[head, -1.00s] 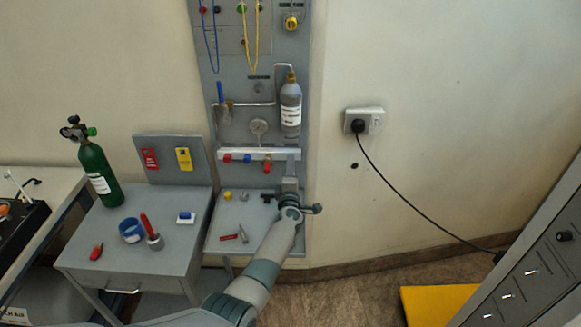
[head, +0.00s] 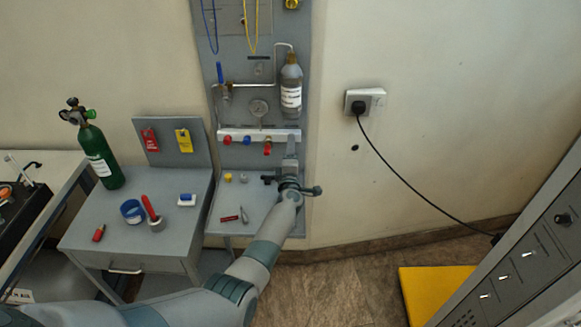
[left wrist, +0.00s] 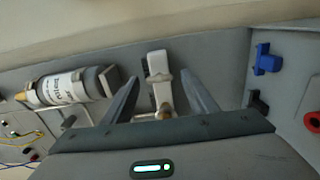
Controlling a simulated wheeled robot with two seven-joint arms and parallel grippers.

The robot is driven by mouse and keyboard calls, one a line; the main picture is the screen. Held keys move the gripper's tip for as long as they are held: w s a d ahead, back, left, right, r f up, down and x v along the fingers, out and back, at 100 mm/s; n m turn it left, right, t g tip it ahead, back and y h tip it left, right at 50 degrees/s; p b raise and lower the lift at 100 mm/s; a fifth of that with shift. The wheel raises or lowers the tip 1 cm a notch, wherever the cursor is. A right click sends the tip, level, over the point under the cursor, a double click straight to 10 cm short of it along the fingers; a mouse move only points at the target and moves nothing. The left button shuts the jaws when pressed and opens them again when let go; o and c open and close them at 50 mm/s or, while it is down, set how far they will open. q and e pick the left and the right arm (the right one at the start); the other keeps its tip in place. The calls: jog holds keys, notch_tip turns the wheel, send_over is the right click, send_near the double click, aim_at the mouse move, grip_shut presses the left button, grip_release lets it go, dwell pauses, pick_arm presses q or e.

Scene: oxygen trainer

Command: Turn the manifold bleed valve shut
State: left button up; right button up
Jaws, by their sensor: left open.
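The manifold (head: 240,135) is a pale horizontal bar low on the grey wall panel, with red and blue knobs along it. My left gripper (head: 290,147) is at the bar's right end, below the grey bottle, and its wrist hides part of the panel there. In the left wrist view the left gripper (left wrist: 160,92) is open. A pale fitting with a tan tip (left wrist: 160,80) shows between its fingers, with gaps on both sides. I cannot tell whether this is the bleed valve. A blue handle (left wrist: 267,58) and a red knob (left wrist: 311,122) are to the right.
The labelled bottle (head: 291,88) hangs just above the gripper and is close to the left finger in the wrist view. A shelf with small parts (head: 225,200) lies below.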

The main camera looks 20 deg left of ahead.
pick_arm(q)
jog(key=p+v, duration=0.8)
jog(key=v, duration=0.9)
jog(key=shift+s+d+r, duration=0.1)
